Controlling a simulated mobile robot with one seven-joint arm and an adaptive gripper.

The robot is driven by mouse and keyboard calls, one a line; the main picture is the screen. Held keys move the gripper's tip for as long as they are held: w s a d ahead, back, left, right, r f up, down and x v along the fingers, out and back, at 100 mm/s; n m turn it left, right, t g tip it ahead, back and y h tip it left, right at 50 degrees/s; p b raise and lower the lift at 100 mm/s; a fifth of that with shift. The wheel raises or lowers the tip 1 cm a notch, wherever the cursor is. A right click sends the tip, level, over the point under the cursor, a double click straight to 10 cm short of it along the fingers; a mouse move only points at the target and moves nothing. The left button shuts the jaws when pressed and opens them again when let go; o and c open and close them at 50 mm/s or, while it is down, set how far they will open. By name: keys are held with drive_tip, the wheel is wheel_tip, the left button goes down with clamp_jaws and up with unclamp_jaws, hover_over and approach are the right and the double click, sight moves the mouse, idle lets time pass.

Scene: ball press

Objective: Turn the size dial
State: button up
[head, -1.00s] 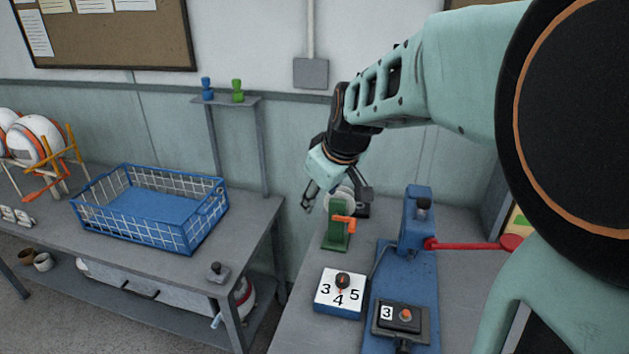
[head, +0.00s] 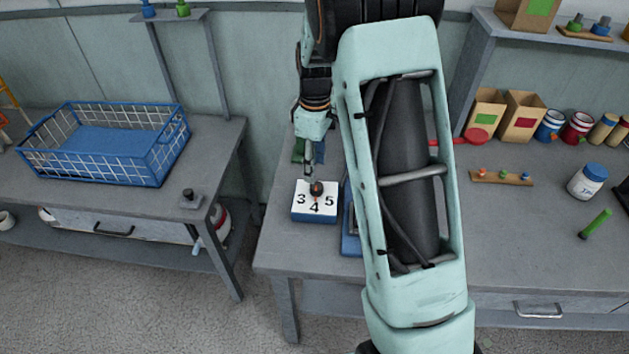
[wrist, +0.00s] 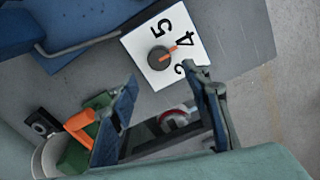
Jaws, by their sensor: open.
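The size dial is a blue box (head: 314,215) with a white top marked 3, 4 and 5 and a dark round knob (head: 317,188). It sits on the grey bench near its left front edge. In the wrist view, the knob (wrist: 160,57) carries an orange pointer directed toward the 4. My gripper (head: 314,163) hangs just behind the knob in the head view. In the wrist view, my gripper (wrist: 168,88) has its fingers apart, with nothing between them and the knob beyond the tips. I see no contact with the dial.
My arm hides most of the blue press (head: 350,240) right of the dial. A green stand with an orange handle (wrist: 82,124) is close to my fingers. A red lever knob (head: 476,138) is farther right. A blue wire basket (head: 160,165) stands on the left table.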

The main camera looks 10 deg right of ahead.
sight(316, 184)
wheel_tip(316, 184, down, 7)
drive_tip(key=shift+r, duration=0.1)
idle(0.3)
drive_tip(key=c, duration=1.2)
drive_tip(key=shift+o, duration=0.2)
drive_tip(key=shift+m, duration=0.3)
drive_tip(key=m+b, duration=0.1)
drive_tip(key=m, duration=0.4)
drive_tip(key=shift+w+m, duration=0.1)
drive_tip(key=shift+m, duration=0.2)
drive_tip(key=m, duration=0.5)
drive_tip(key=shift+d+m, duration=0.15)
drive_tip(key=shift+m, duration=0.15)
